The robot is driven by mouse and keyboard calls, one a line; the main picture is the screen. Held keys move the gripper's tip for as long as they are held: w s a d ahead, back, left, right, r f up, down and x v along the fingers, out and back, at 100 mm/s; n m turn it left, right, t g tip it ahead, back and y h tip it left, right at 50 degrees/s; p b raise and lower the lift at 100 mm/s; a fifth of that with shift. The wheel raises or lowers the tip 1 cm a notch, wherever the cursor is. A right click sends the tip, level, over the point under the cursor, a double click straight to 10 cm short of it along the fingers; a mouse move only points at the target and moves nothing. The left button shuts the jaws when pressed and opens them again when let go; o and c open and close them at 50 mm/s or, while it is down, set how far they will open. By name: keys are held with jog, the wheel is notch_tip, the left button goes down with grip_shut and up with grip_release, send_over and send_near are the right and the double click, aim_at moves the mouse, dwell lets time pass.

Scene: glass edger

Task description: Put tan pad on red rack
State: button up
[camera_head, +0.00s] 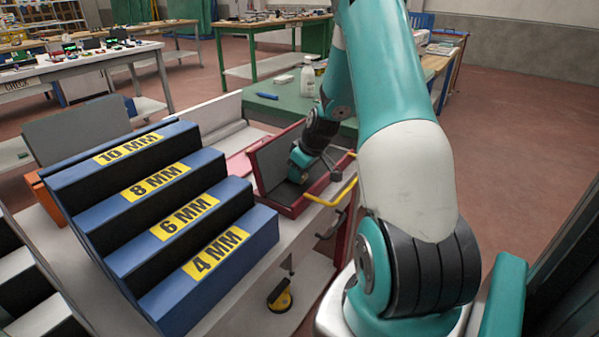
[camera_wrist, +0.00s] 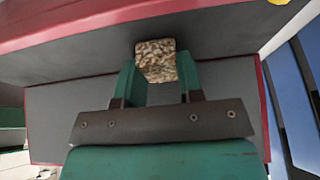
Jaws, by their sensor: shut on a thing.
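The tan pad (camera_wrist: 155,58) is a small speckled block in the wrist view, between the fingertips of my gripper (camera_wrist: 157,70). My gripper is shut on it. The red rack (camera_wrist: 110,22) has a red rim and dark grey inner faces. The pad is in front of or against one grey face; I cannot tell whether it touches. In the head view my gripper (camera_head: 298,172) reaches down inside the red rack (camera_head: 322,187), and the pad is hidden there.
A blue stepped rack (camera_head: 215,265) with yellow thickness labels stands left of the red rack. A yellow handle (camera_head: 333,199) sticks out at the red rack's right. A green table (camera_head: 285,102) with a white bottle (camera_head: 307,78) is behind. Open floor lies to the right.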

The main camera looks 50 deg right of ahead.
jog(key=o, duration=0.9)
jog(key=shift+o, duration=0.2)
